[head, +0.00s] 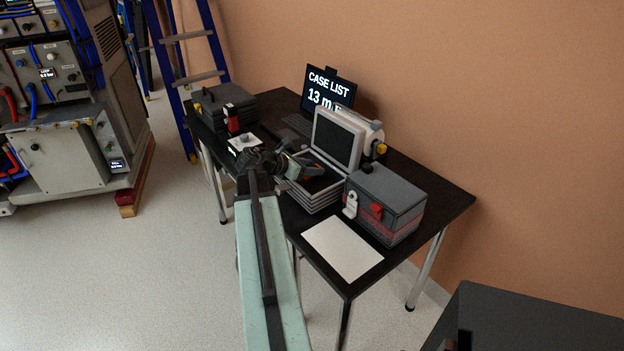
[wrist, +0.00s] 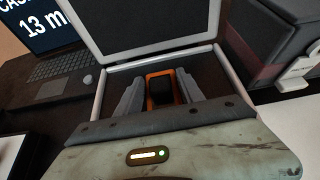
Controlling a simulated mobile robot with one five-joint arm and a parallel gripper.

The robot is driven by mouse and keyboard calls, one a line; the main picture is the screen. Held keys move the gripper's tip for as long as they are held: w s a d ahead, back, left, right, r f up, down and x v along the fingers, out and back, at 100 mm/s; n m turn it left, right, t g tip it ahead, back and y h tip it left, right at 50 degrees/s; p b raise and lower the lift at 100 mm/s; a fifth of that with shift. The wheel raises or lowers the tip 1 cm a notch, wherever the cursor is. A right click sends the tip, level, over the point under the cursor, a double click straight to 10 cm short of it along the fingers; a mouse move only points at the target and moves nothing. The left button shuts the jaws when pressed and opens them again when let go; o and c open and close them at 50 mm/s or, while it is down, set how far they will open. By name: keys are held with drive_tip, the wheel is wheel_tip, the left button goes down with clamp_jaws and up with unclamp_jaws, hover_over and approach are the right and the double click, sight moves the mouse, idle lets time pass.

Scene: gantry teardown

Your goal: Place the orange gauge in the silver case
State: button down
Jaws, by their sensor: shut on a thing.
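The orange gauge (wrist: 161,90), with an orange rim around a dark middle, is between the two grey fingers of my gripper (wrist: 160,95) in the wrist view. The gripper is shut on it. The silver case (head: 319,205) stands open on the black table, its lid (head: 338,139) raised at the back. In the head view my gripper (head: 306,166) is over the case's open base. In the wrist view the case's rim (wrist: 222,66) frames the gauge and fingers. I cannot tell whether the gauge touches the case floor. My wrist hides the near part of the case.
A grey and red case (head: 388,203) stands close on the right, with a white sheet (head: 342,248) in front. A laptop (head: 328,88) reading "CASE LIST" is behind. A dark case (head: 222,106) is at the table's far left. A blue ladder (head: 190,75) stands behind.

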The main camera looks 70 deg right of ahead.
wheel_tip(320, 180, down, 3)
drive_tip(key=shift+r+b, duration=0.1)
drive_tip(key=shift+b, duration=0.65)
drive_tip(key=shift+r, duration=0.2)
drive_tip(key=shift+f, duration=0.1)
drive_tip(key=c, duration=1.1)
unclamp_jaws()
drive_tip(key=shift+f, duration=0.1)
drive_tip(key=shift+c, duration=0.2)
drive_tip(key=o, duration=0.4)
